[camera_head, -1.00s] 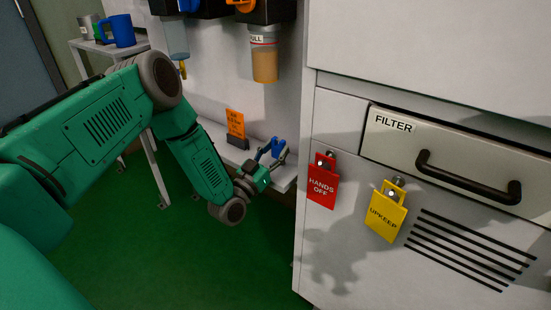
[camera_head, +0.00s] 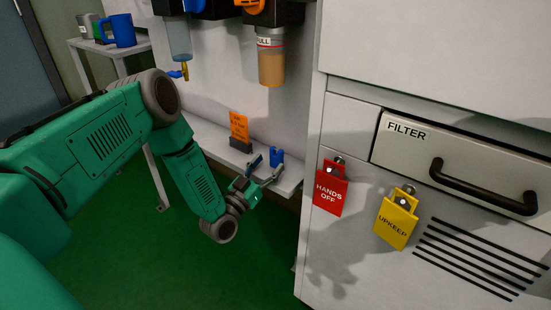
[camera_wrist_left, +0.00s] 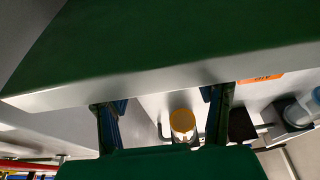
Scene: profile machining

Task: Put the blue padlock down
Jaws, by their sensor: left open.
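The blue padlock (camera_head: 277,157) stands on the low grey shelf (camera_head: 291,179), near its right end, in the head view. My left gripper (camera_head: 266,168) is open just in front of it, with its fingers spread and nothing visible between them. A small gap seems to lie between the fingers and the padlock. In the left wrist view the two open fingers of my left gripper (camera_wrist_left: 163,112) reach toward the shelf's pale edge (camera_wrist_left: 165,85). I cannot make out the padlock there. My right gripper is not in view.
An orange sign (camera_head: 239,126) in a dark stand is on the shelf, left of the padlock. A red tag (camera_head: 330,190) and a yellow tag (camera_head: 396,222) hang on the grey cabinet to the right. A filter bowl (camera_head: 271,66) hangs above the shelf.

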